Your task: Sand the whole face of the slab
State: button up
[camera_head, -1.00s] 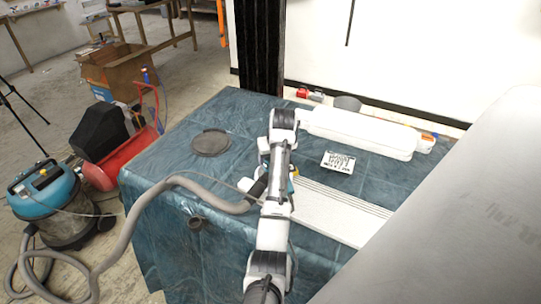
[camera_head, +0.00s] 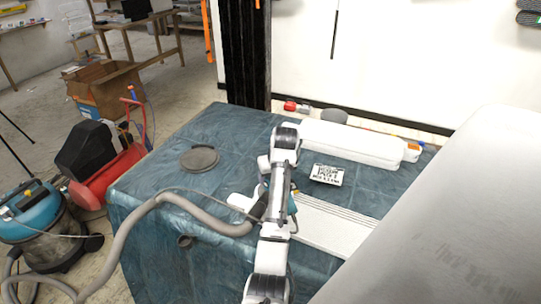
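A white slab (camera_head: 335,228) with long parallel grooves along its far side lies flat on the blue-covered table. My arm reaches over its left end and hides part of it. A sander with a dark body and a bit of blue (camera_head: 262,205) is at that left end, with a grey hose (camera_head: 190,203) running from it to the left. My gripper (camera_head: 274,203) is at the sander, but its fingers are hidden behind my own arm. I cannot tell whether the sander touches the slab face.
A dark round disc (camera_head: 199,158), a printed card (camera_head: 326,174) and a long white block (camera_head: 350,143) lie on the table (camera_head: 225,127). A blue vacuum (camera_head: 38,225) and red compressor (camera_head: 103,172) stand left. A large pale surface fills the right.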

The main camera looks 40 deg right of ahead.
jog(key=shift+s+d+r, duration=0.15)
jog(key=shift+s+d, duration=0.1)
jog(key=shift+s, duration=0.25)
jog(key=shift+s+d+r, duration=0.15)
jog(key=shift+s+d, duration=0.05)
jog(key=shift+s, duration=0.25)
jog(key=shift+s, duration=0.2)
jog(key=shift+s+d+f, duration=0.1)
jog(key=shift+s+d, duration=0.2)
jog(key=shift+s, duration=0.55)
jog(key=shift+s+d, duration=0.3)
jog(key=shift+s, duration=0.55)
jog(key=shift+s, duration=0.1)
jog(key=shift+s+d, duration=0.35)
jog(key=shift+s, duration=0.55)
jog(key=shift+s+d, duration=0.3)
jog(key=shift+s, duration=0.6)
jog(key=shift+s, duration=0.1)
jog(key=shift+s+d, duration=0.35)
jog(key=shift+s, duration=0.5)
jog(key=shift+s+d, duration=0.3)
jog(key=shift+s, duration=0.55)
